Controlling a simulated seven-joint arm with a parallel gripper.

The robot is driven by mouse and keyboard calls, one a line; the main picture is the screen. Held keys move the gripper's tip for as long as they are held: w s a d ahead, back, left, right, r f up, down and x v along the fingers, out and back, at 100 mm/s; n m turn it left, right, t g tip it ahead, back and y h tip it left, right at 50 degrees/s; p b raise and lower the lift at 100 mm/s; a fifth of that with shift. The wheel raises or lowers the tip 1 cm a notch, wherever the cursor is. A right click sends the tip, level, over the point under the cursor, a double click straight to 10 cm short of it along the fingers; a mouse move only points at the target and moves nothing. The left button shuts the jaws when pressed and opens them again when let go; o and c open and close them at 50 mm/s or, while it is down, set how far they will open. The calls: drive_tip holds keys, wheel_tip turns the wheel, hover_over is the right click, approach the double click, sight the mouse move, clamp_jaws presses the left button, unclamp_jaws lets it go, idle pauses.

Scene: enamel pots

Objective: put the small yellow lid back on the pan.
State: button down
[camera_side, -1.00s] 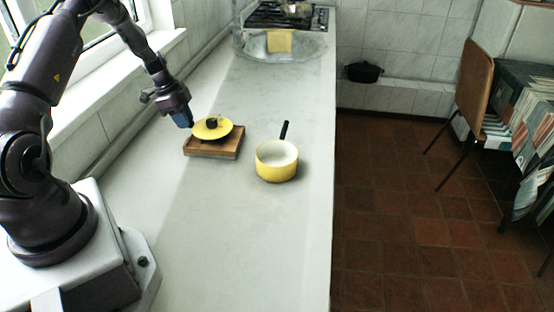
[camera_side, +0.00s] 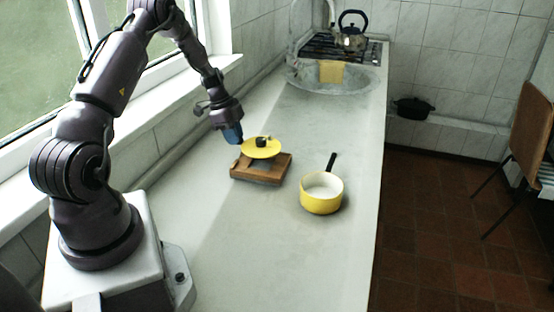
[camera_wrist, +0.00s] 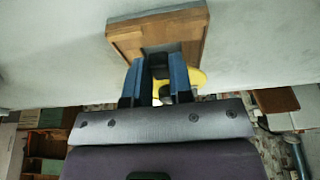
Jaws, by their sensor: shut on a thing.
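The small yellow lid (camera_side: 262,152) with a dark knob is above the wooden stand (camera_side: 262,177), its knob facing up. My gripper (camera_side: 238,141) comes from the upper left and is shut on the lid at its left side. In the wrist view my blue fingers (camera_wrist: 158,78) are close together, with part of the yellow lid (camera_wrist: 197,78) showing beside them; the exact grip is hidden. The yellow pan (camera_side: 321,202) stands uncovered on the counter to the right of the stand, white inside, its dark handle pointing away. The wooden stand also shows in the wrist view (camera_wrist: 124,38).
The pale counter (camera_side: 250,245) is clear in front of the stand and pan. A sink (camera_side: 305,85) with a yellow cloth (camera_side: 331,71) and a kettle (camera_side: 352,36) are far back. A window and wall run along the left.

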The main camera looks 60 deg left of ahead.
drive_tip(key=w+d+m, duration=0.1)
drive_tip(key=w+d, duration=0.1)
drive_tip(key=d, duration=0.1)
drive_tip(key=w+d+r+m, duration=0.1)
drive_tip(key=w+d, duration=0.2)
drive_tip(key=w+d+m, duration=0.1)
drive_tip(key=w+d, duration=0.2)
drive_tip(key=shift+r, duration=0.25)
drive_tip(key=w+d+r+m+g+h, duration=0.15)
drive_tip(key=w+d+m, duration=0.25)
drive_tip(key=d, duration=0.4)
drive_tip(key=shift+d+f+y, duration=0.15)
drive_tip(key=shift+f+y, duration=0.1)
drive_tip(key=shift+f, duration=1.65)
drive_tip(key=shift+f, duration=0.65)
drive_tip(key=c, duration=0.9)
unclamp_jaws()
